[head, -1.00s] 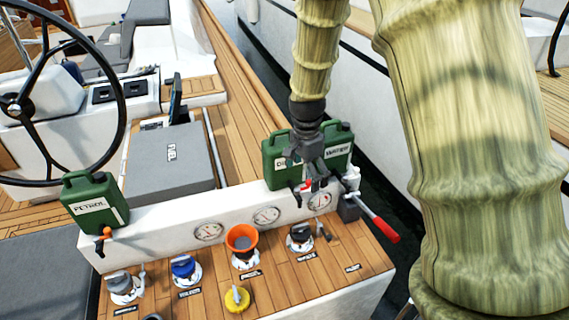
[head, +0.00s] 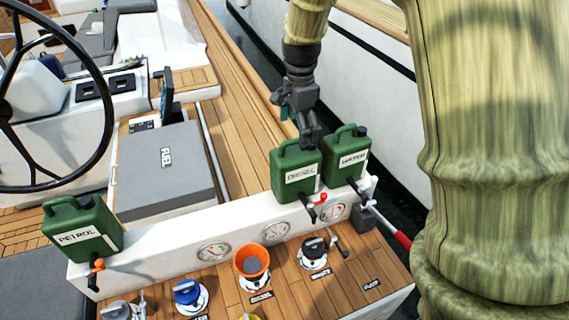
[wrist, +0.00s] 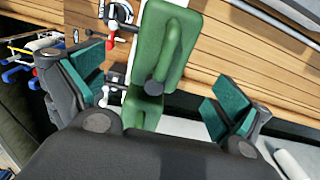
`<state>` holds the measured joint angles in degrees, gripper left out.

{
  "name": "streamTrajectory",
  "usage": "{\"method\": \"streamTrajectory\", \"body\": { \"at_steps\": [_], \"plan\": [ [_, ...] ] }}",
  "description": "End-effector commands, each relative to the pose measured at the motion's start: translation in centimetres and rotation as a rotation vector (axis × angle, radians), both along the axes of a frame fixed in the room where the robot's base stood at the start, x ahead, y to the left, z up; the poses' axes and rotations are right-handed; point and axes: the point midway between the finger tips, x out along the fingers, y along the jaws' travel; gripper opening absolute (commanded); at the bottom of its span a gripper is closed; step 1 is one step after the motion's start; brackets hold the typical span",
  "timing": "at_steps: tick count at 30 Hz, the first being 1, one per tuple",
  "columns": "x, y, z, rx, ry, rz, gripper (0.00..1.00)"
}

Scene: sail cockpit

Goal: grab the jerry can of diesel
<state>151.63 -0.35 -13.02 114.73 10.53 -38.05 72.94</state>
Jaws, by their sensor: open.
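The diesel can (head: 293,178) is a green jerry can with a white "DIESEL" label, upright behind the white gauge panel. My gripper (head: 310,138) is open and empty, pointing down above and behind the cans, near the gap between diesel and the green can beside it. In the wrist view, the spread teal-padded fingers (wrist: 160,92) flank a green can (wrist: 172,50) with a top handle and dark cap; it appears to be the diesel can, by the red-handled valve beside it. I see no finger touching it. Its label is hidden there.
A second labelled green can (head: 346,158) stands close on the right of the diesel can. The petrol can (head: 80,235) is far left. Valves with small handles and a red-gripped lever (head: 401,240) stick out near the cans. An orange funnel (head: 251,262) stands in front.

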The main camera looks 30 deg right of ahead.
Motion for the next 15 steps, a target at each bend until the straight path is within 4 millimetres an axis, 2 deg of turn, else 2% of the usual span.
{"method": "streamTrajectory", "body": {
  "at_steps": [5,15],
  "plan": [
    [0.1,0.4,-0.9,0.000,0.002,0.006,1.00],
    [0.5,1.2,-4.8,0.000,0.001,0.018,1.00]
  ]
}}
